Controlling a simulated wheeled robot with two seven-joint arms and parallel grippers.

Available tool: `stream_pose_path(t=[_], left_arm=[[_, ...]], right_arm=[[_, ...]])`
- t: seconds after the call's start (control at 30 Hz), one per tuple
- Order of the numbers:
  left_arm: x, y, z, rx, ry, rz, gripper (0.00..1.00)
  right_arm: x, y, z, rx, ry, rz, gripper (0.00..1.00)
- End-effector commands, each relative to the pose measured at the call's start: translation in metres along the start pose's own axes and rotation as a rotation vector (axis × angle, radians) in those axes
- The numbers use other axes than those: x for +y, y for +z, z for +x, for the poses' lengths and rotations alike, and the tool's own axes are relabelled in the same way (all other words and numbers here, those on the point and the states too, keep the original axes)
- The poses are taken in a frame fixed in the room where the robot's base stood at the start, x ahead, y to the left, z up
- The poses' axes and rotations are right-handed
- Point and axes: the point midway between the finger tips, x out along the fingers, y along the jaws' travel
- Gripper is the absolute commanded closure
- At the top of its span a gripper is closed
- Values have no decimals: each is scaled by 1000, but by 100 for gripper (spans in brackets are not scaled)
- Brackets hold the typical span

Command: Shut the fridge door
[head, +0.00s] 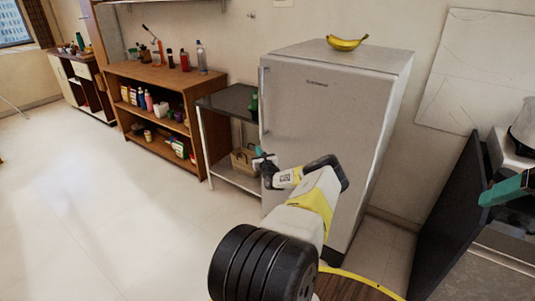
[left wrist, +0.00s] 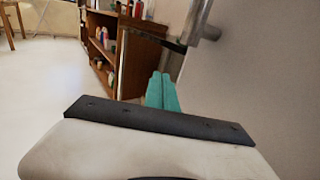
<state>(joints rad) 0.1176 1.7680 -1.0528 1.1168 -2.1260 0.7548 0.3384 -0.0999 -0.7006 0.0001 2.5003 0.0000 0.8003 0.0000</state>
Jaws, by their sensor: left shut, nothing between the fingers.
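The light grey fridge (head: 345,120) stands against the wall. Its door faces me and looks flush or nearly flush with the body; I cannot tell whether a small gap is left. The upright handle (head: 265,95) is on the door's left edge and also shows in the left wrist view (left wrist: 203,20). My left gripper (head: 261,156) is at the door's left edge, below the handle. Its teal fingers (left wrist: 158,90) are together and empty, beside the grey door surface; contact is unclear. A teal finger of my right gripper (head: 506,188) shows at the right edge, mostly out of frame.
A banana (head: 347,42) lies on the fridge top. A dark-topped metal table (head: 230,101) and a wooden shelf (head: 150,75) with bottles stand left. A dark open panel (head: 448,220) stands at right. A round wooden edge (head: 350,288) is below. The left floor is clear.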

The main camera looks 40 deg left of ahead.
Motion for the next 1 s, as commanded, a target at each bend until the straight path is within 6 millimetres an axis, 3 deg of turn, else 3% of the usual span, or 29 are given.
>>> stream_pose_path(t=[0.63, 1.0], left_arm=[[71, -1, -52, 2, 6, 3, 100], [80, 0, -59, 0, 7, -3, 100]], right_arm=[[0, 0, 0, 0, 0, 0, 17], [0, 0, 0, 0, 0, 0, 17]])
